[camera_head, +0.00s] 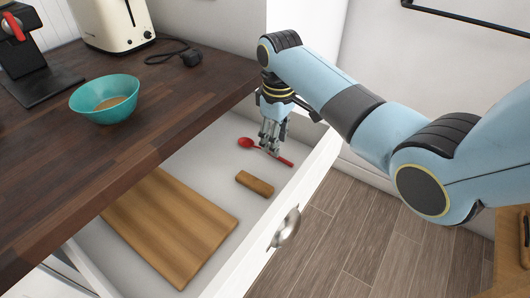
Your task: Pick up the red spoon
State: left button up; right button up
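The red spoon (246,143) lies in the open white drawer (320,165), near its far right end. Its bowl points left and its handle runs right and toward the front. My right gripper (271,150) points down over the middle of the spoon, at the handle. Its fingers cover part of the handle. I cannot tell whether they touch it or are closed on it. My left gripper is not in view.
A wooden cutting board (170,228) and a small wooden block (254,184) lie in the drawer. The dark wooden counter (150,150) overhangs its left side and carries a teal bowl (105,98), a cream toaster (112,22) and a dark machine (30,60).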

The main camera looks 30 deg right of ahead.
jog(key=f, duration=0.5)
jog(key=shift+w+d+b, duration=0.15)
jog(key=shift+w+b, duration=0.05)
jog(key=shift+b, duration=0.2)
grip_shut()
